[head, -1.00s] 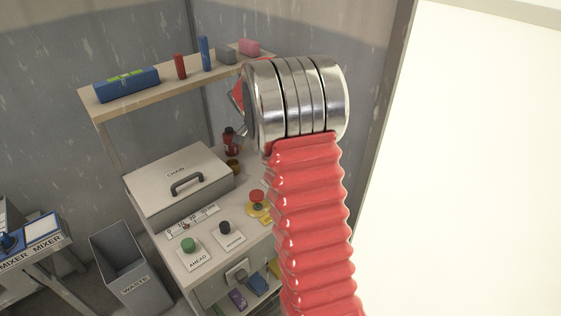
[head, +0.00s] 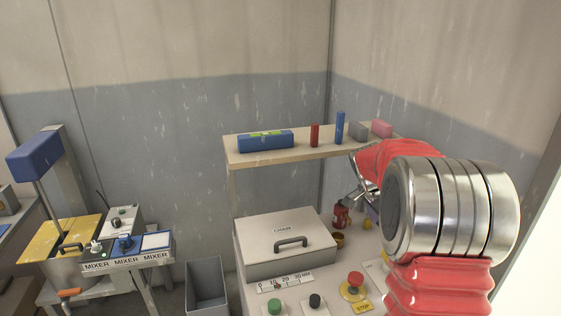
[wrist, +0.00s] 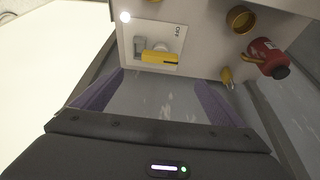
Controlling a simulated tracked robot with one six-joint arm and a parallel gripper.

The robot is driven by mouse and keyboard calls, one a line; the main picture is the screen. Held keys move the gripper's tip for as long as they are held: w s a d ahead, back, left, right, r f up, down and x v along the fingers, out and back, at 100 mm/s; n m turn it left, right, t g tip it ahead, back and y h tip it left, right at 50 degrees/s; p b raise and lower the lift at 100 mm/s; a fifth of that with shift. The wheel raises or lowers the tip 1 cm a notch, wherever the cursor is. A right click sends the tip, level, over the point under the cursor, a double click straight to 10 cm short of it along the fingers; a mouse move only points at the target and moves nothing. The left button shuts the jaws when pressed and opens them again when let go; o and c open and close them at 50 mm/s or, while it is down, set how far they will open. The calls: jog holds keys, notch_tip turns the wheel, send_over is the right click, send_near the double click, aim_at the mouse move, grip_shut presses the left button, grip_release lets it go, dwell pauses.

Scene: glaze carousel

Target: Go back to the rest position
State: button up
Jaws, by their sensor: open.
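My gripper (wrist: 157,92) is open and empty. Its two purple fingers stand wide apart in the wrist view, with only plain grey surface between them. In the head view my red arm with its silver joint fills the right side and reaches over the right part of the control bench (head: 345,262). The gripper end there (head: 362,192) is small and partly hidden by the arm, near a red bottle with a dark top (head: 341,214). The wrist view shows the red bottle (wrist: 266,58) beyond the fingers, apart from them.
The wrist view shows a yellow-handled switch (wrist: 160,57) on a plate marked OFF and a brass cup (wrist: 241,19). A shelf (head: 300,153) stands above. A waste bin (head: 206,284) and mixer controls (head: 125,252) are left.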

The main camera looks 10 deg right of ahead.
jog(key=s+a+r+n+t+y, duration=0.2)
jog(key=s+a+r+n, duration=0.2)
jog(key=s+a+n, duration=0.5)
jog(key=s+a+r+n+t+y, duration=0.2)
jog(key=s+a+n, duration=0.6)
jog(key=s+a, duration=0.8)
jog(key=shift+a+r+n+t, duration=0.4)
jog(key=shift+a+r+t, duration=0.55)
jog(key=shift+a, duration=2.2)
